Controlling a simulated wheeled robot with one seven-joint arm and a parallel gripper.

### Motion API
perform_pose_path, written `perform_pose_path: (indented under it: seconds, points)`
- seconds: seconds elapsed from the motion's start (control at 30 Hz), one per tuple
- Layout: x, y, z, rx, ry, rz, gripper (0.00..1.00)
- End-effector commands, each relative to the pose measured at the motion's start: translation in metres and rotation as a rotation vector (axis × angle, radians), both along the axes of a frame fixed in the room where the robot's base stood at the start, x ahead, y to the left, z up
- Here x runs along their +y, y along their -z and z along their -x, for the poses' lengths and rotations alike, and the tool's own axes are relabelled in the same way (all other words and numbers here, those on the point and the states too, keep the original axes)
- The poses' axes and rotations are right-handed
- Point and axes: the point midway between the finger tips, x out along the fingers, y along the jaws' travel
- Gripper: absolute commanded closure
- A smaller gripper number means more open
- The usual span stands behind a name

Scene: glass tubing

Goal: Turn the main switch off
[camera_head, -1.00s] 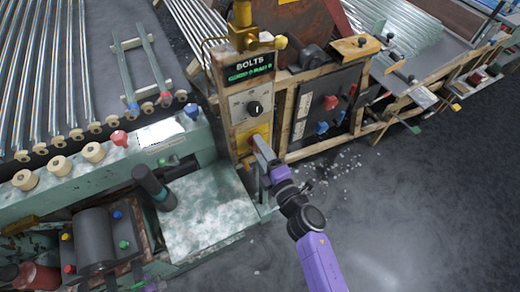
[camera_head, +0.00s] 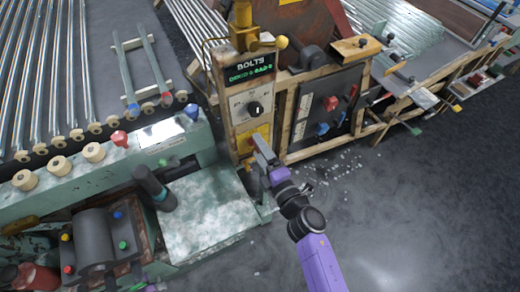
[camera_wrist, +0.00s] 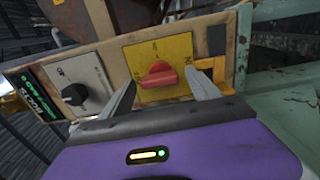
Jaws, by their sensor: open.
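The main switch looks to be the red rotary knob (camera_wrist: 157,75) on a yellow plate (camera_wrist: 176,52), seen in the wrist view on the wooden-framed control panel. In the head view the yellow plate (camera_head: 248,137) sits low on the panel, and my gripper partly hides the knob. My gripper (camera_wrist: 163,86) is open, its two fingers on either side of the red knob. I cannot tell whether the fingers touch it. My gripper (camera_head: 258,148) also shows in the head view, in front of the yellow plate.
A black knob (camera_head: 255,108) on a pale plate is above the yellow plate, under a BOLTS display (camera_head: 250,70). A green machine table (camera_head: 208,214) stands to the left. A dark panel (camera_head: 323,106) with red and blue knobs is to the right. Floor in front is mostly clear.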

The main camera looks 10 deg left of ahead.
Motion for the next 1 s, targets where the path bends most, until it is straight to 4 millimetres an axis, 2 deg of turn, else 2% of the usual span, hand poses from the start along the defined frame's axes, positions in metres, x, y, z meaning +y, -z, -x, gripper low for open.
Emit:
perform_pose_path:
  seconds: [0.17,0.6,1.0]
  points:
    - [-0.004,-0.001,0.005,0.001,0.001,-0.001,0.29]
    - [-0.039,0.000,0.058,0.002,0.001,-0.001,0.29]
    - [-0.044,0.000,0.065,0.000,0.000,0.000,0.29]
